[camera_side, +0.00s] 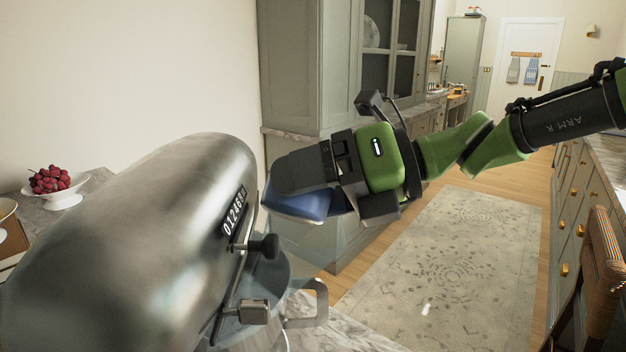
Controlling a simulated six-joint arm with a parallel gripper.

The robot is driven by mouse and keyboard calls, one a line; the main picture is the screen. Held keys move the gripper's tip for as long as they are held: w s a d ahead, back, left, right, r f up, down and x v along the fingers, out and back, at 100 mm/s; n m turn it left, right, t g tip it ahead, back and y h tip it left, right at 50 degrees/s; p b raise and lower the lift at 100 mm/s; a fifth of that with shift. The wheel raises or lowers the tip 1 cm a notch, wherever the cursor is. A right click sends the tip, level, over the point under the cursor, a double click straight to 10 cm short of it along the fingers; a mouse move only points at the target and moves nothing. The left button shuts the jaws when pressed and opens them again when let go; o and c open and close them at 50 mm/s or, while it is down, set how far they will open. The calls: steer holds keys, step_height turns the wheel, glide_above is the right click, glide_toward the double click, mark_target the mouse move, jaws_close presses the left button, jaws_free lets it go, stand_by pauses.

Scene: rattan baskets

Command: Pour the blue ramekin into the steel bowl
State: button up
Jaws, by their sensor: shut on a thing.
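The blue ramekin (298,205) is at the middle of the side view, beside the mixer head and in the air. It looks tilted; its contents cannot be seen. My gripper (315,190) reaches in from the right and is shut on the ramekin, partly covering it. The steel bowl is mostly hidden behind the mixer head; a metal handle (318,303), seemingly the bowl's, shows at lower middle. The ramekin is above and near this handle. Whether anything is falling into the bowl cannot be told.
A large metal stand mixer (130,240) fills the left foreground, close to my gripper. A white dish of red fruit (57,187) stands on the marble counter behind it. A grey-green cabinet (305,70) stands behind. A woven chair (603,260) is at right. Open floor with a rug (450,260) lies beyond.

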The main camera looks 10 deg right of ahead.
steer(key=shift+s+a+f+n+t+h, duration=0.1)
steer(key=shift+s+a+n+t+h, duration=0.1)
steer(key=shift+s+n+t+h, duration=0.3)
steer(key=shift+s+a+f+n+t+h, duration=0.1)
steer(key=shift+a+n+t+h, duration=0.1)
steer(key=shift+n, duration=0.5)
steer(key=shift+r+n+t+h, duration=0.25)
steer(key=shift+n+t+h, duration=0.15)
steer(key=shift+n, duration=0.4)
steer(key=shift+w+d+r+n+t+h, duration=0.1)
steer(key=shift+n+t+h, duration=0.05)
steer(key=shift+n+t, duration=0.25)
steer(key=shift+w+d+r+n+t+h, duration=0.1)
steer(key=shift+n+t+h, duration=0.05)
steer(key=shift+n+t, duration=0.2)
steer(key=s+d+f+m+t+h, duration=0.1)
steer(key=s+d+m+t+h, duration=0.1)
steer(key=d, duration=1.5)
steer(key=s+d+f+m+t+h, duration=0.1)
steer(key=d+m+h, duration=0.4)
steer(key=d, duration=1.2)
steer(key=s+m+t, duration=0.1)
steer(key=t, duration=0.1)
steer(key=shift+s+d+t, duration=0.15)
steer(key=shift+d+t, duration=0.15)
steer(key=shift+t, duration=0.05)
